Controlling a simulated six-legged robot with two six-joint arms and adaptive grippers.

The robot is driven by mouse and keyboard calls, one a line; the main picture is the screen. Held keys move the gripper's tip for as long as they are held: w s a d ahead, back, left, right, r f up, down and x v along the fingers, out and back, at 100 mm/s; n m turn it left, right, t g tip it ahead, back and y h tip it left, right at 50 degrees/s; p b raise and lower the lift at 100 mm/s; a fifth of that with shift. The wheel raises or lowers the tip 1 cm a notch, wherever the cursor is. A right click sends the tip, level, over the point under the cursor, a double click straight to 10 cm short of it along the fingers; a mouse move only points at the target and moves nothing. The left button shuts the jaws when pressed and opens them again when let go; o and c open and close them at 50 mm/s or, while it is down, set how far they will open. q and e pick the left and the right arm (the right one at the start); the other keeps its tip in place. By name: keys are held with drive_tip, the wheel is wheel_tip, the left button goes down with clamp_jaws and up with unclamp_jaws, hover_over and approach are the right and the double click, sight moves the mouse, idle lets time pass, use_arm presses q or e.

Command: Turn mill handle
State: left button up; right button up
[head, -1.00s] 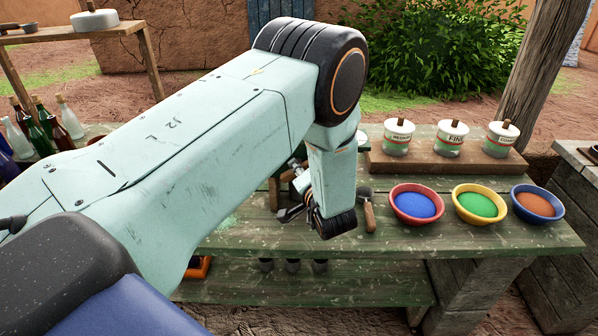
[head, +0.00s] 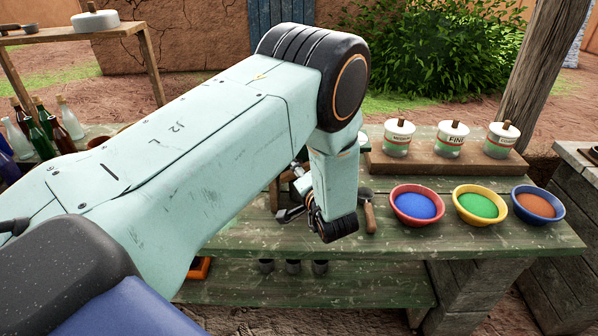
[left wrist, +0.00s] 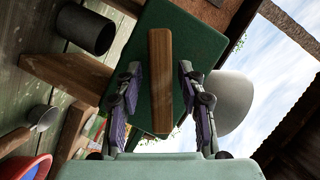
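In the left wrist view, a dark green mill body (left wrist: 205,42) fills the upper middle, with a pale metal bowl shape (left wrist: 236,100) at its right. A straight wooden handle bar (left wrist: 160,90) stands out in front of the green face. My left gripper (left wrist: 159,70) has its two fingers apart, one on each side of the bar, with a visible gap on both sides. In the head view my left arm reaches across the bench, and my left gripper (head: 291,213) shows only partly below it. The arm hides most of the mill there. My right gripper is not in view.
A dark cup (left wrist: 86,28) is near the mill.

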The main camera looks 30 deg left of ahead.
use_arm(q)
drive_tip(key=shift+w+r, duration=0.1)
drive_tip(key=v, duration=0.7)
drive_tip(key=shift+d, duration=0.25)
idle(0.5)
drive_tip(key=shift+a, duration=0.1)
